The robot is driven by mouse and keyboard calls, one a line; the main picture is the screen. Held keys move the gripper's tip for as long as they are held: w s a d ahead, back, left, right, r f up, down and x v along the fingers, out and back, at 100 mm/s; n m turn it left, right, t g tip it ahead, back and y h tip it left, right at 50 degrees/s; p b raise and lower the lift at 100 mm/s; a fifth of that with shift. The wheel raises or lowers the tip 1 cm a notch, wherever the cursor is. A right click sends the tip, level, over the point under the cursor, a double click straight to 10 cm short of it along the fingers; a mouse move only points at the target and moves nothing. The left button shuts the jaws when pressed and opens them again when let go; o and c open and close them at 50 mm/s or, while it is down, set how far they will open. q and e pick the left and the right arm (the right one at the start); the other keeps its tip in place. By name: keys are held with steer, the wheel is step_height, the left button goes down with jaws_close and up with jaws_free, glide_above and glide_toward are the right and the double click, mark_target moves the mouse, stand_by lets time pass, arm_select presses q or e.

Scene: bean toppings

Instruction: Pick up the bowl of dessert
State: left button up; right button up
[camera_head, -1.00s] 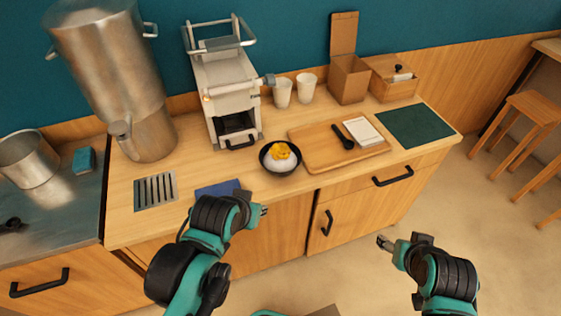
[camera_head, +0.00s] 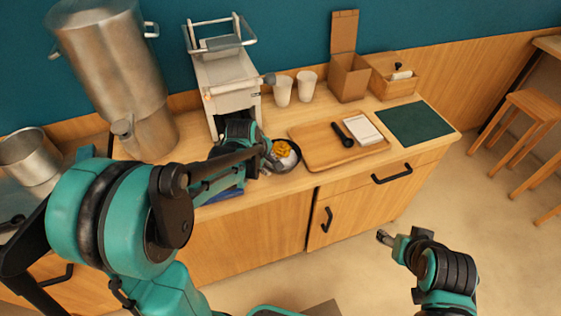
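The bowl of dessert (camera_head: 284,155) is a dark bowl with white filling and an orange-yellow topping. It stands on the wooden counter (camera_head: 385,157), left of the wooden tray. My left gripper (camera_head: 270,158) is at the bowl's left rim, and its arm covers the bowl's left part. The fingers are small and partly hidden, so I cannot tell whether they are open or closed on the rim. My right gripper (camera_head: 384,238) is in front of the counter, away from the bowl, and appears empty; its finger gap is too small to judge.
A wooden tray (camera_head: 310,158) with a black spoon (camera_head: 341,135) and a white pad (camera_head: 362,129) lies right of the bowl. Behind are a white machine (camera_head: 226,80), two cups (camera_head: 283,91), and wooden boxes (camera_head: 349,77). A dark green mat (camera_head: 414,123) lies at right.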

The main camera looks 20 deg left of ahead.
mark_target(273, 170)
arm_select(q)
steer(key=b+x, duration=0.3)
steer(key=x, duration=0.3)
steer(key=shift+w+d+f, duration=0.1)
steer(key=shift+w+f, duration=0.05)
steer(key=shift+f, duration=0.25)
steer(key=shift+r, duration=0.15)
steer(key=shift+c, duration=0.5)
jaws_close()
